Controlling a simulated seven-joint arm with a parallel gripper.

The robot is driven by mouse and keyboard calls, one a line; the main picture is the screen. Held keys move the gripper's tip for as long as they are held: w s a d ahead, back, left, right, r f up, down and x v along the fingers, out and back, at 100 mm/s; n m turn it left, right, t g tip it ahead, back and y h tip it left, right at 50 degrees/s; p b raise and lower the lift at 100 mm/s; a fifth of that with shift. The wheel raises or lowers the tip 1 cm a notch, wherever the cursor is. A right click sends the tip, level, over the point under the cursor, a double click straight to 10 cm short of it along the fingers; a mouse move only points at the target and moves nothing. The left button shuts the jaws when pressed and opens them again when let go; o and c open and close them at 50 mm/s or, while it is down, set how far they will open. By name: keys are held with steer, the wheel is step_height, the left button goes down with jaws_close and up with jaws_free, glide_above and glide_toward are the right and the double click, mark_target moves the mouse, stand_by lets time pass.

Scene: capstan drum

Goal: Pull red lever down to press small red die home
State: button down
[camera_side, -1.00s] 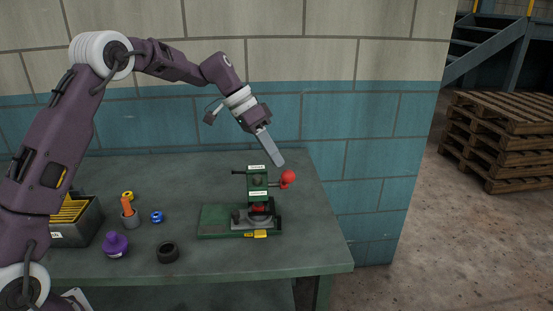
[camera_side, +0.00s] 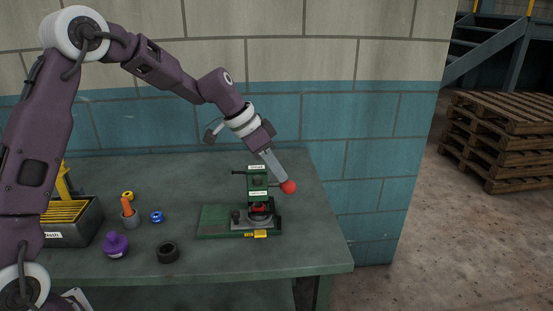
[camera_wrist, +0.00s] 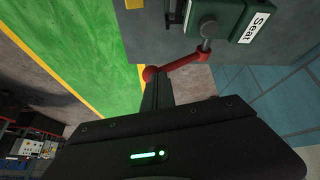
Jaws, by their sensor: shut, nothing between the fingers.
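The green press (camera_side: 257,183) stands on a green base plate (camera_side: 214,221) on the workbench. Its lever ends in a red ball knob (camera_side: 288,187) at the right side of the press; the red lever (camera_wrist: 186,63) also shows in the wrist view. A small red part, seemingly the die (camera_side: 259,209), sits low in the press above a grey round seat. My gripper (camera_side: 284,180) is shut and empty, its fingertips at the red knob from above and behind. In the wrist view the fingers (camera_wrist: 157,88) reach the knob end; whether they touch it I cannot tell.
A purple knobbed item (camera_side: 115,245), a black ring (camera_side: 168,252), a blue ring (camera_side: 157,217), a grey cup with an orange peg (camera_side: 130,217) and a grey bin (camera_side: 88,231) lie left of the press. The bench's right edge is close to the press.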

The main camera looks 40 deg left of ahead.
steer(key=s+d+f+m+t+y, duration=0.1)
steer(key=s+d+f+t+y, duration=0.2)
steer(key=f, duration=0.5)
stand_by(0.4)
steer(key=shift+f, duration=0.2)
steer(key=d+v, duration=0.1)
steer(key=v, duration=1.2)
steer(key=shift+s+a+r, duration=0.15)
steer(key=shift+s+a, duration=0.2)
steer(key=shift+a, duration=0.05)
